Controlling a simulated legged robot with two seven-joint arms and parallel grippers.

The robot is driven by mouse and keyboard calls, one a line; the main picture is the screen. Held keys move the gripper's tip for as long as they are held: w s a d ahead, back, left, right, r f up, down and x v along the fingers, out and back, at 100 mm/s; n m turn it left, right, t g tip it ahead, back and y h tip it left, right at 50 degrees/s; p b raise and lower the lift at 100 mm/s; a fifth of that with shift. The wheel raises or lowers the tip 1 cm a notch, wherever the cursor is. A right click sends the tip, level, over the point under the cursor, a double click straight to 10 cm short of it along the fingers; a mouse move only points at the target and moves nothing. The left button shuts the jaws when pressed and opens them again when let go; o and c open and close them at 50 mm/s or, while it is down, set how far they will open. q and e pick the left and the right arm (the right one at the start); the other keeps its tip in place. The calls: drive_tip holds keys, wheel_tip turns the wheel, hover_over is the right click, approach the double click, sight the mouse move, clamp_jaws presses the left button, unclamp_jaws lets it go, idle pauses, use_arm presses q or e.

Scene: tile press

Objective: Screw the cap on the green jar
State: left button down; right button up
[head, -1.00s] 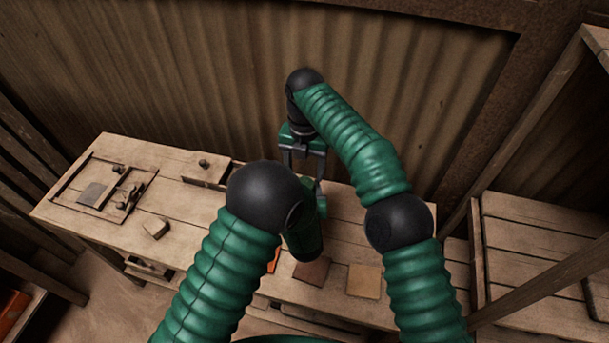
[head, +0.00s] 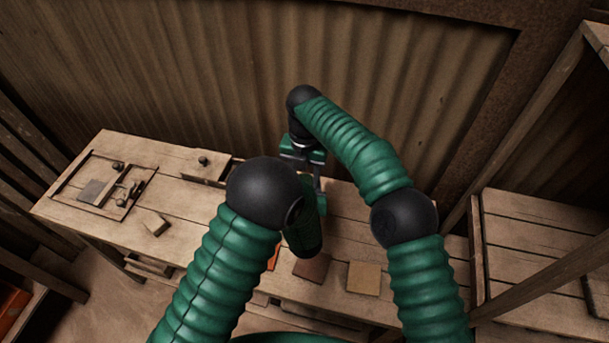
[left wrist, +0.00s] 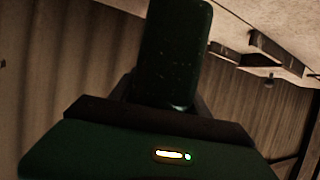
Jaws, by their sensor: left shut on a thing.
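In the left wrist view my left gripper (left wrist: 165,105) is shut on a dark green, rounded body that looks like the green jar (left wrist: 175,50). In the head view the left gripper and the jar are mostly hidden behind my left arm, and I cannot separate them there. My right gripper (head: 317,180) points down above the table, just over the end of my left arm. Its fingers show almost edge-on, so I cannot tell whether they are open. I cannot make out the cap; it may be hidden at the right fingers.
The wooden table (head: 180,250) bears a framed press (head: 150,175) at the left, a small block (head: 155,224) and a drawer box with a knob (head: 203,170). A brown tile (head: 312,268) and a tan tile (head: 363,278) lie near the front. A corrugated wall stands behind.

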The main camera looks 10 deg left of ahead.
clamp_jaws()
drive_tip(key=m, duration=0.3)
drive_tip(key=shift+a, duration=0.1)
drive_tip(key=o, duration=1.2)
unclamp_jaws()
drive_tip(key=shift+r, duration=2.3)
